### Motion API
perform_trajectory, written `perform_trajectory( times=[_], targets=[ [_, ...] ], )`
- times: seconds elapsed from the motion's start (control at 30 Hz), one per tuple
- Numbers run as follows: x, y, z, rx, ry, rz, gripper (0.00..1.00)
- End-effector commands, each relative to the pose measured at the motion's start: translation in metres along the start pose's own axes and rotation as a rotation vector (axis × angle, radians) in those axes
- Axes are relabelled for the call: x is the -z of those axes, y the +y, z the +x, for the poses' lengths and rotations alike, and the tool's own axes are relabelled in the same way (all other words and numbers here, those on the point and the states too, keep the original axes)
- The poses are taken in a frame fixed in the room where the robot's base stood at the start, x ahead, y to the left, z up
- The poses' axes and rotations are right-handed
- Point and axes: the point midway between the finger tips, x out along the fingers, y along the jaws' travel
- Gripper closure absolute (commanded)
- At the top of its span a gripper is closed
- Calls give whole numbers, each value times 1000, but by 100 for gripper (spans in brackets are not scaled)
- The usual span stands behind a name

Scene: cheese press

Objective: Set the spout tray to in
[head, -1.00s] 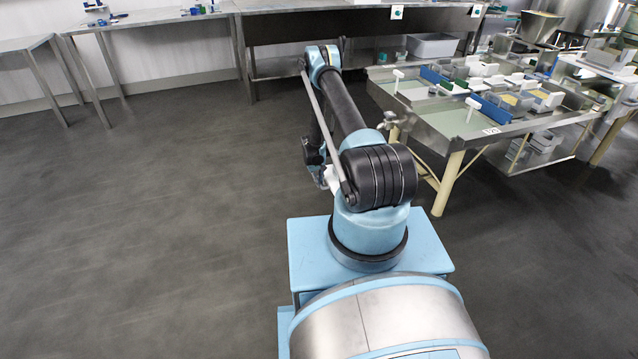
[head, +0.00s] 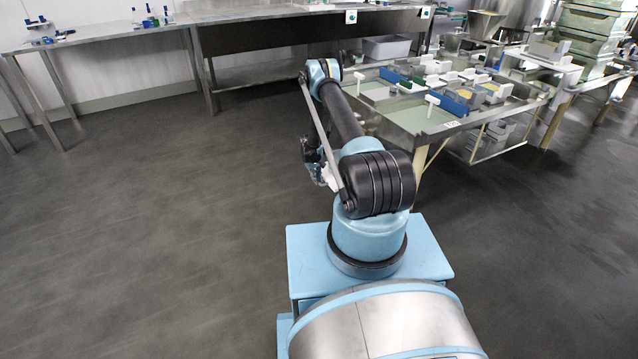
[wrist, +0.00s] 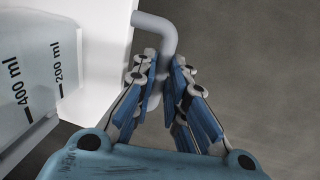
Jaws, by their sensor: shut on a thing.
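My gripper (wrist: 166,90) has its blue-padded fingers closed around a grey bent bar (wrist: 158,27) in the wrist view. The bar's upper end meets the edge of a white panel (wrist: 106,45). Left of the panel is a translucent vessel (wrist: 32,75) marked 200 ml and 400 ml. In the head view the gripper is hidden behind my arm, with a small white piece (head: 319,174) beside it. The steel press table (head: 398,112) stands ahead to the right with blue, white and grey parts on it. I cannot make out which part is the spout tray.
A long steel bench (head: 260,25) runs along the back wall, with a grey bin (head: 386,47) near it. A steel side table (head: 100,37) stands at the left. Stacked pale green crates (head: 590,35) are at the far right. The floor (head: 150,210) on the left is clear.

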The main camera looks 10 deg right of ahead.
Motion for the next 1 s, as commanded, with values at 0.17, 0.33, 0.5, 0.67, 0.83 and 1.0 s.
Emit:
perform_trajectory(
  times=[0.17, 0.33, 0.5, 0.67, 0.83, 1.0],
  targets=[
    [1, 13, 1, 0, 4, -13, 100],
    [0, 22, 3, 0, 5, -17, 100],
    [0, 25, 3, -2, 5, -18, 100],
    [0, 26, 3, -4, 5, -18, 100],
    [0, 28, 3, -6, 5, -16, 76],
    [0, 25, 3, -3, 5, -18, 67]
  ],
)
